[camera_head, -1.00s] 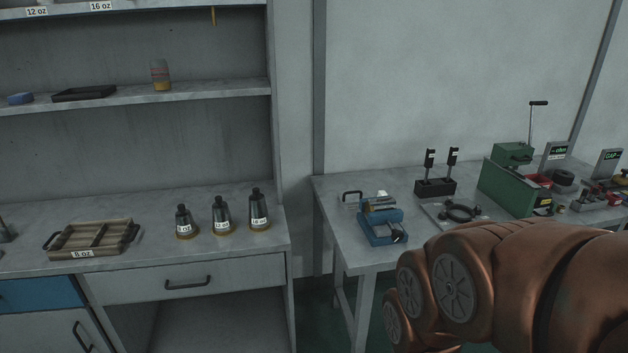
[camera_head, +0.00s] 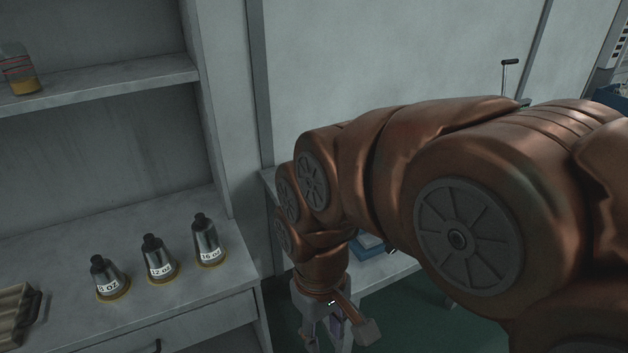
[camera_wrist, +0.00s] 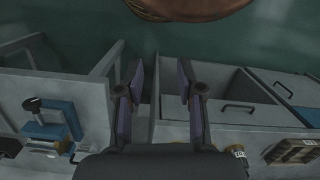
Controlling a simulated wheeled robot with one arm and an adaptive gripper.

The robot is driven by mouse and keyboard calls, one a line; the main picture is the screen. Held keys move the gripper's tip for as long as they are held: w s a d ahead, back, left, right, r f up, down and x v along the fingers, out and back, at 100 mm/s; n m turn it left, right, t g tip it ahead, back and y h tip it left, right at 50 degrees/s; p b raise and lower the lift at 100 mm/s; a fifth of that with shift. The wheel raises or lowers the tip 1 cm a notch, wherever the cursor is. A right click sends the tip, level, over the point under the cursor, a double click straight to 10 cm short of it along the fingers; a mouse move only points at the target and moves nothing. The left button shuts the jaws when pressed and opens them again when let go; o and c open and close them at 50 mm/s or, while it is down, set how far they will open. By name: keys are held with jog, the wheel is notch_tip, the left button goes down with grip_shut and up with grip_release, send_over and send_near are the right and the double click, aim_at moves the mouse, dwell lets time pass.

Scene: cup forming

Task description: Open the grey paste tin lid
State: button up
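No grey paste tin or lid can be made out in either current view. My gripper (camera_wrist: 161,80) is open and empty in the wrist view, its two fingers apart with a clear gap between them. In the head view my gripper (camera_head: 326,340) hangs low at the bottom edge, fingers pointing down, in front of the gap between the cabinet and the workbench. My arm hides most of the workbench in the head view.
Three metal cones (camera_head: 158,258) labelled in oz stand on the cabinet top (camera_head: 70,240), left of my gripper. A jar (camera_head: 19,70) stands on the shelf. A blue device (camera_wrist: 50,122) sits at the wrist view's left. An open compartment (camera_wrist: 215,85) lies right of the fingers.

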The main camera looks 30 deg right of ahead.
jog(key=w+d+n+t, duration=0.1)
jog(key=w+d+n, duration=0.4)
jog(key=w, duration=0.7)
jog(key=w+d+n+t+b, duration=0.1)
jog(key=w+d+n, duration=0.2)
jog(key=w+d, duration=0.55)
jog(key=w+d+n+t, duration=0.1)
jog(key=w+d+n, duration=0.25)
jog(key=w, duration=1.05)
jog(key=w+d+f+n, duration=0.3)
jog(key=w+d+n, duration=0.2)
jog(key=w+d, duration=0.4)
jog(key=shift+m+t, duration=0.25)
jog(key=shift+t, duration=0.15)
jog(key=shift+w+d+f+p, duration=0.1)
jog(key=shift+d+f+p, duration=0.15)
jog(key=shift+f, duration=1.05)
jog(key=shift+w+d+f+p, duration=0.1)
jog(key=shift+d+f+p, duration=0.1)
jog(key=shift+f, duration=1.1)
jog(key=shift+w+d+f+p, duration=0.15)
jog(key=shift+d+f, duration=0.1)
jog(key=shift+f, duration=1.05)
grip_shut()
